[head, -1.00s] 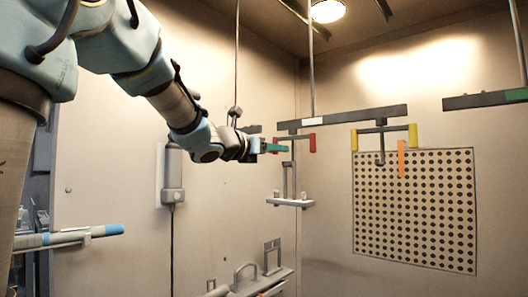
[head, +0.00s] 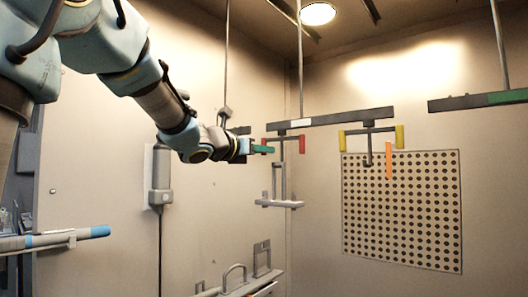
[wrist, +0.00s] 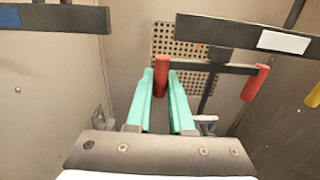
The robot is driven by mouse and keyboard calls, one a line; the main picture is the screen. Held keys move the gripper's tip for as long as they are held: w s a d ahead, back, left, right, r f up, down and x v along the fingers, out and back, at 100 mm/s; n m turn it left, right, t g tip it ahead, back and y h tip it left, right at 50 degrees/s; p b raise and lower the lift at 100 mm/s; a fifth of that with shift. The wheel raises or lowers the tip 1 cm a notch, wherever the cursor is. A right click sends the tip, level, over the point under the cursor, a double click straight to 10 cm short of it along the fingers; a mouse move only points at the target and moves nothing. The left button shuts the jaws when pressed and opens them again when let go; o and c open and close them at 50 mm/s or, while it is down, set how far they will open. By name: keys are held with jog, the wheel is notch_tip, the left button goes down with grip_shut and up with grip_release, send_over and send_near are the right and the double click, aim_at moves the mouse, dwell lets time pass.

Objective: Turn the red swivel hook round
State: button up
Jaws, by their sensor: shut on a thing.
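The red swivel hook hangs under a dark bar (head: 330,118) in the middle of the head view. It has a dark crosspiece with a red grip (head: 302,144) at its right end and another red grip (wrist: 162,78) at its other end. A grey frame with a pale ledge (head: 279,203) hangs below it. My gripper (head: 264,149), with green fingers, is at the left end of the crosspiece. In the wrist view its fingers (wrist: 161,85) are shut on the near red grip. The far red grip (wrist: 256,82) stands free at the right.
Another dark bar (head: 465,103) hangs at far right. A rack (head: 245,288) stands below.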

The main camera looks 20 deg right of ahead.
aim_at(301, 147)
jog(key=shift+s+a, duration=0.6)
jog(key=shift+a, duration=0.05)
jog(key=shift+s+a+b, duration=0.5)
jog(key=shift+s+b, duration=0.15)
jog(key=shift+s, duration=0.15)
jog(key=shift+s+a+b, duration=0.2)
jog(key=shift+s+b, duration=0.3)
jog(key=shift+s, duration=0.55)
jog(key=shift+s+d+b, duration=1.35)
jog(key=shift+s+d, duration=0.1)
jog(key=shift+d, duration=0.2)
jog(key=shift+s+d+b, duration=1.3)
jog(key=shift+s+d, duration=0.15)
jog(key=shift+d, duration=0.15)
jog(key=shift+x, duration=1)
jog(key=o, duration=0.8)
jog(key=shift+s, duration=0.2)
jog(key=shift+c, duration=0.2)
